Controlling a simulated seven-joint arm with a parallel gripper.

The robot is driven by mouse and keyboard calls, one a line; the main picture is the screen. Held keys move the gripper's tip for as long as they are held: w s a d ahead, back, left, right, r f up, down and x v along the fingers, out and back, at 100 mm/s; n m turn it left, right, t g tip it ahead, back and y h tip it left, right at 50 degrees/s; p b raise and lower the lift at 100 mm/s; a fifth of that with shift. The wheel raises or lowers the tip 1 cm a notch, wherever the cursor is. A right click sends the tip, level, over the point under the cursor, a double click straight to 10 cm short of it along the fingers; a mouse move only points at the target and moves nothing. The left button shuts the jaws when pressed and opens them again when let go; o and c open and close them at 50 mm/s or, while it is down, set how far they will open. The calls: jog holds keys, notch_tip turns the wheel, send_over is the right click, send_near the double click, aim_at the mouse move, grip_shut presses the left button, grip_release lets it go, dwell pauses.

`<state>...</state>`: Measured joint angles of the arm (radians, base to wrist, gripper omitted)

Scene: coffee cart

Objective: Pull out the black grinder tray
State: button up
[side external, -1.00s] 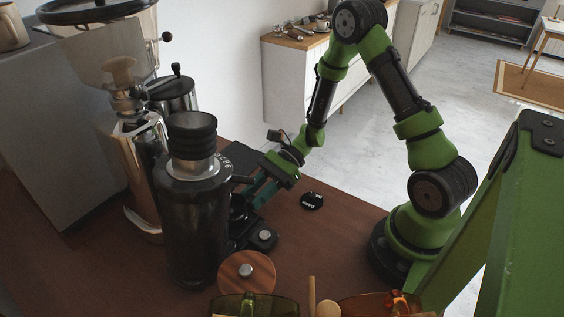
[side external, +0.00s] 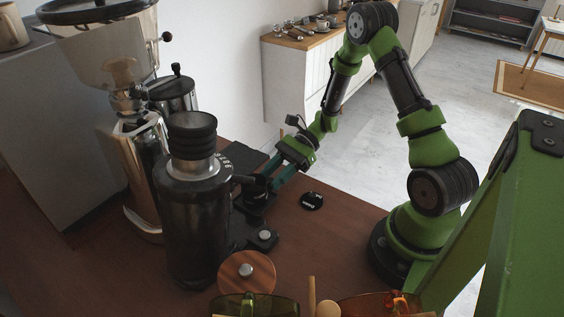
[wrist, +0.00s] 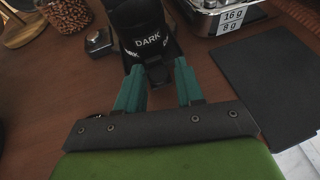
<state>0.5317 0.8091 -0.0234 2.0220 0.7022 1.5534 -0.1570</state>
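The black grinder tray (side external: 258,190) is low at the right side of the black grinder (side external: 195,225) in the side view. In the wrist view, the black part marked "DARK" (wrist: 150,43) is just beyond my fingertips, with a narrow black piece between them. My gripper (side external: 272,187) reaches in from the right with its teal fingers at this piece. In the wrist view my gripper (wrist: 160,78) has its fingers apart, one on each side of the piece, seemingly shut on it. Close contact is hard to see.
A black round puck (side external: 312,200) lies right of the tray. A small black block with a silver knob (side external: 264,238) and a round wooden piece (side external: 247,271) are nearer.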

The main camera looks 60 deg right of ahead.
jog(key=shift+o, duration=1.2)
jog(key=v, duration=1.6)
jog(key=shift+d, duration=0.4)
jog(key=shift+s, duration=0.15)
